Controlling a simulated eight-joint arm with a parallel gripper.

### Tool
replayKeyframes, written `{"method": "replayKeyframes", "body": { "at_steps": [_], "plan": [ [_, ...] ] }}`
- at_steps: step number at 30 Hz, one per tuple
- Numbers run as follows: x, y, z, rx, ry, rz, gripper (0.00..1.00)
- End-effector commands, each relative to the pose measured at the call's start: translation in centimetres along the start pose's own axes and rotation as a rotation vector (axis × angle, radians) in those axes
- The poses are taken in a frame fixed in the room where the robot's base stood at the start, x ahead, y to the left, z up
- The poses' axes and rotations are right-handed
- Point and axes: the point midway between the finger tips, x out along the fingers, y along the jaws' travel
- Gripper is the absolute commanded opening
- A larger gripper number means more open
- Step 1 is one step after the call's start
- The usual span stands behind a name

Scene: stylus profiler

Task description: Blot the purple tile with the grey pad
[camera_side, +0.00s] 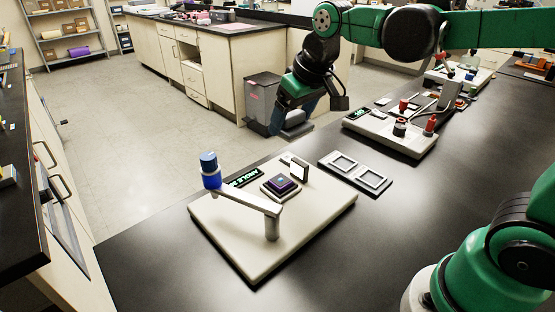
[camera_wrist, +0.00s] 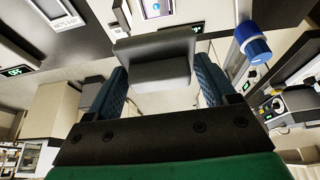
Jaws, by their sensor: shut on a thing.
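The purple tile (camera_side: 282,185) lies on a small raised stage on the pale base plate (camera_side: 235,236) of the profiler. My gripper (camera_side: 293,113) is in the air beyond the profiler and above the tile's level, well apart from the tile. In the wrist view, my gripper (camera_wrist: 160,88) is shut on the grey pad (camera_wrist: 158,73), with its blue fingers on either side of the block. The pad's wide flat plate (camera_wrist: 153,46) faces away from the palm. In the side view the pad (camera_side: 297,119) shows small under the fingers.
The profiler's arm with a blue cap (camera_side: 210,170) stands left of the tile. A small upright plate (camera_side: 299,168) stands just behind the tile. A dark tray with two square frames (camera_side: 373,181) lies to the right, and another instrument (camera_side: 390,132) stands farther back. The front black bench top is clear.

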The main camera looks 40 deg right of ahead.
Motion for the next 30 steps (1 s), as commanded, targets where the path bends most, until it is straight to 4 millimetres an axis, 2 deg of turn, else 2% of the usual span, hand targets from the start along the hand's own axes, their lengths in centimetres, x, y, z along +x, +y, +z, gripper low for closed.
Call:
{"method": "replayKeyframes", "body": {
  "at_steps": [5,15,30],
  "plan": [
    [0.4,0.0,-0.1,0.0,0.0,0.0,0.0],
    [6.5,0.0,0.1,-0.001,0.002,0.001,0.0],
    [10.7,0.0,1.6,-0.001,0.002,0.001,0.0]
  ]
}}
